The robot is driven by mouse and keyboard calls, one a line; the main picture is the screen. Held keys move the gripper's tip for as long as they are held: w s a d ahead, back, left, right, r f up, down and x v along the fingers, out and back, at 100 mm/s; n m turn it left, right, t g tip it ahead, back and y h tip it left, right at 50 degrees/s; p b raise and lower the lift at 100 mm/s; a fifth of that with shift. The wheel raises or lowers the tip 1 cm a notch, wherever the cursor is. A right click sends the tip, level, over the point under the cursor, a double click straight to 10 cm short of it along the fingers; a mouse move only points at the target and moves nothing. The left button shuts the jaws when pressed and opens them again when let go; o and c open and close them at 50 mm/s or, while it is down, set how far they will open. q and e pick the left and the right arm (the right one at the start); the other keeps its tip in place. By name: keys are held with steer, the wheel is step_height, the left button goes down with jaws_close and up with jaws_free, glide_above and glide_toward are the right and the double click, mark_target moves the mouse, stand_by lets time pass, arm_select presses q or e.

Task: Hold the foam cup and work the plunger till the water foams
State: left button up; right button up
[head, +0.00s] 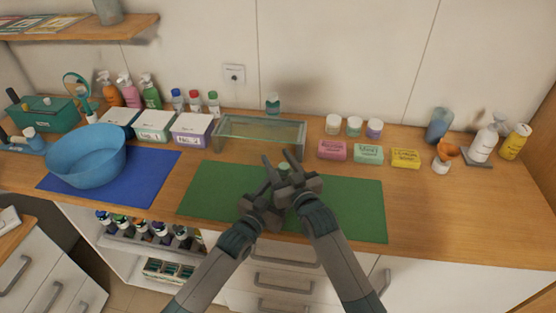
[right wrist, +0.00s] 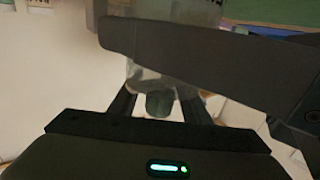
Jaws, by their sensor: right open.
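The foam cup is mostly hidden by my grippers over the green mat (head: 350,205). A small greenish top (head: 284,168), likely part of it, shows between the fingers in the head view. In the right wrist view a pale, see-through body (right wrist: 148,75) stands behind a dark green knob (right wrist: 159,103), likely the plunger. My right gripper (head: 298,168) is open, with its fingers on either side of the knob, apart from it. My left gripper (head: 262,188) is close beside it at the cup. Its fingertips are too covered to tell whether they are shut. A dark bar crosses the right wrist view.
A glass tray (head: 260,147) stands just behind the mat. Pink (head: 332,149), green (head: 368,154) and yellow (head: 406,158) soap boxes lie to the right. A blue basin (head: 86,160) stands on a blue mat (head: 150,177) at left. The green mat's right part is clear.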

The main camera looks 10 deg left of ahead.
jaws_close()
step_height(320, 180, up, 6)
steer(key=shift+f, duration=0.25)
stand_by(0.3)
jaws_free()
steer(key=shift+d+f, duration=0.1)
steer(key=v, duration=1.2)
